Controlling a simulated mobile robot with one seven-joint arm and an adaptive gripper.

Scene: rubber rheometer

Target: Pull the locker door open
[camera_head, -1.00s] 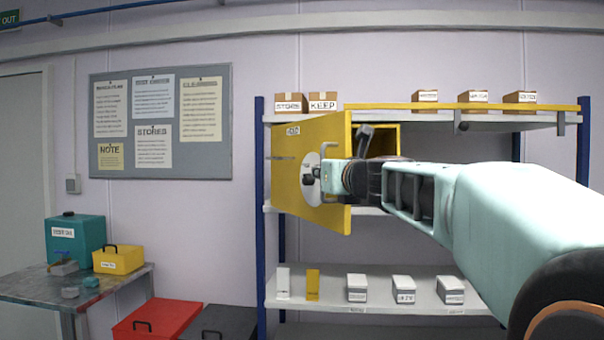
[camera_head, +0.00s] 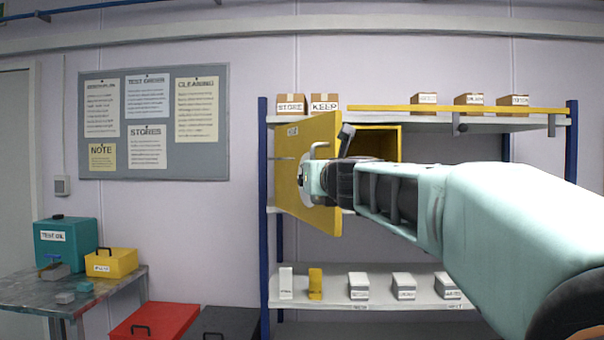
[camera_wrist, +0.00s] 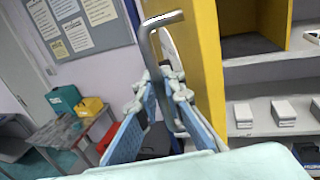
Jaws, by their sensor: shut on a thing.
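The yellow locker door (camera_head: 312,150) stands swung out from the yellow locker (camera_head: 397,145) on the shelf rack, and the opening shows to its right. My gripper (camera_head: 314,178) is at the round pale plate on the door and is shut on the metal door handle (camera_head: 318,150). In the wrist view the bent grey handle (camera_wrist: 150,42) rises between the blue finger linkages of my gripper (camera_wrist: 165,82). The door's edge (camera_wrist: 207,70) is just right of it. The locker's dark floor (camera_wrist: 250,46) looks empty where visible. My arm hides part of the opening.
Boxes (camera_head: 291,104) stand on the top of the rack, and several small boxes (camera_head: 358,285) on its lower shelf (camera_head: 325,303). A table (camera_head: 25,290) with a teal container (camera_head: 68,243) and red and dark cases stand at the left.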

